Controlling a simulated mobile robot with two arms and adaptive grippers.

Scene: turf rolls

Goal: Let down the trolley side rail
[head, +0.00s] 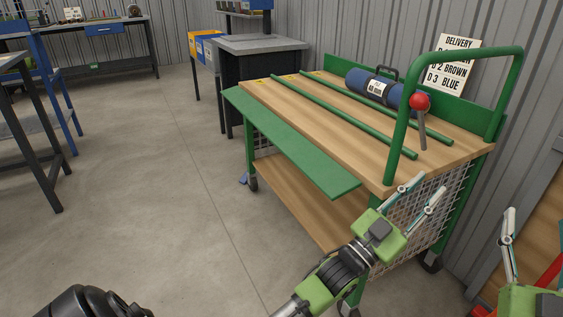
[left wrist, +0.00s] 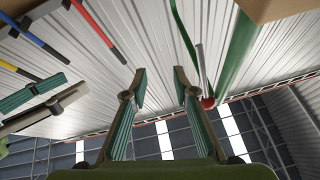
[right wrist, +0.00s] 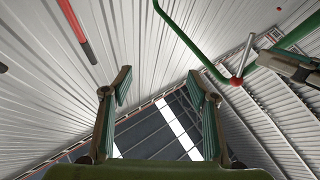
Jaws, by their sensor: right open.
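The trolley (head: 300,107) has a green frame and a wooden top. Its near long side rail (head: 295,143), a flat green board, lies folded outward beside the deck edge, not upright. A grey lever (head: 422,132) with a red ball knob (head: 420,101) stands nearly upright by the green push handle (head: 401,125). My left gripper (head: 425,190) is open and empty at the trolley's handle end, below the knob. The knob also shows in the left wrist view (left wrist: 208,102) and the right wrist view (right wrist: 236,81). My right gripper (right wrist: 160,90) is open and empty; the head view cuts it off.
A blue roll (head: 374,88) and two green bars (head: 345,114) lie on the deck. A delivery sign (head: 454,62) is on the corrugated wall behind. A dark cabinet (head: 262,75) stands beyond the trolley. The floor (head: 150,170) left of the trolley is clear.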

